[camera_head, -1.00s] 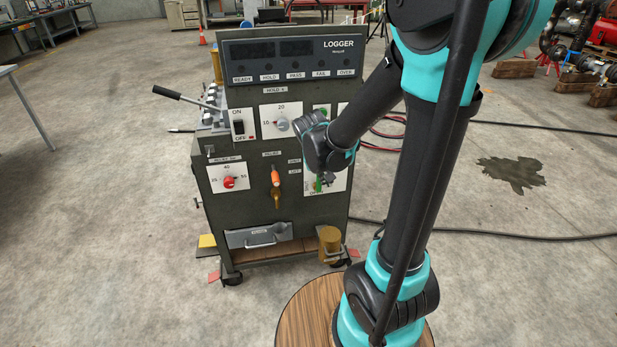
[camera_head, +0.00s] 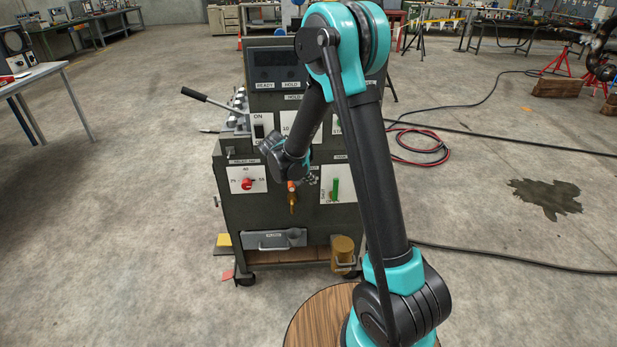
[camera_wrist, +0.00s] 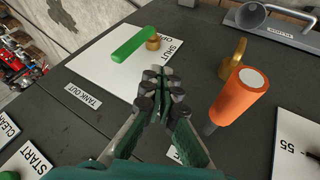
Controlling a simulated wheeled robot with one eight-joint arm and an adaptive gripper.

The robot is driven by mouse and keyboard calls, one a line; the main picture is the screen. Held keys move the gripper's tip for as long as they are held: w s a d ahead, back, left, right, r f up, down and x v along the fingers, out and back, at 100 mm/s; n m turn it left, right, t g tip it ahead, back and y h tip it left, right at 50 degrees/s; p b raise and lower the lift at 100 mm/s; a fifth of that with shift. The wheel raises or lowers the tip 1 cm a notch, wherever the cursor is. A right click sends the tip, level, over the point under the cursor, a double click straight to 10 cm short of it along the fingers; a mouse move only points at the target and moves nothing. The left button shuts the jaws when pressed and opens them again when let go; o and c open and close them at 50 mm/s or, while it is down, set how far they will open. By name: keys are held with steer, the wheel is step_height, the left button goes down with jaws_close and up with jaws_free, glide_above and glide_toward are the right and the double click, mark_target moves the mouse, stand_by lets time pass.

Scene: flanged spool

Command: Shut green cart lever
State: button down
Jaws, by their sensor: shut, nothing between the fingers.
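The green lever (camera_head: 336,190) is on a white plate at the right of the cart's front panel and stands upright in the head view. In the wrist view the green lever (camera_wrist: 131,45) runs from a brass hub (camera_wrist: 153,43) toward the "TANK OUT" label. "SHUT" and "OPEN" are printed beside the hub. My gripper (camera_wrist: 160,85) has its fingers closed together and empty. It is in front of the panel, between the lever and the orange handle (camera_wrist: 240,95), apart from the lever in the picture. In the head view my gripper (camera_head: 312,178) is small and dark, left of the lever.
The orange-handled brass valve (camera_head: 292,195) is just left of my gripper. A red knob (camera_head: 247,184) is farther left. A black-gripped lever (camera_head: 205,100) sticks out at the cart's left.

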mark_target(334, 189)
steer(key=d+f, duration=0.1)
steer(key=d, duration=0.1)
steer(key=w+d+f, duration=0.1)
steer(key=d, duration=0.1)
steer(key=w+d+f, duration=0.1)
steer(key=d+f, duration=0.1)
steer(key=shift+d, duration=0.25)
steer(key=shift+d, duration=0.15)
steer(key=shift+d+r+y, duration=0.1)
steer(key=shift+d+y, duration=0.05)
steer(key=shift+y, duration=0.25)
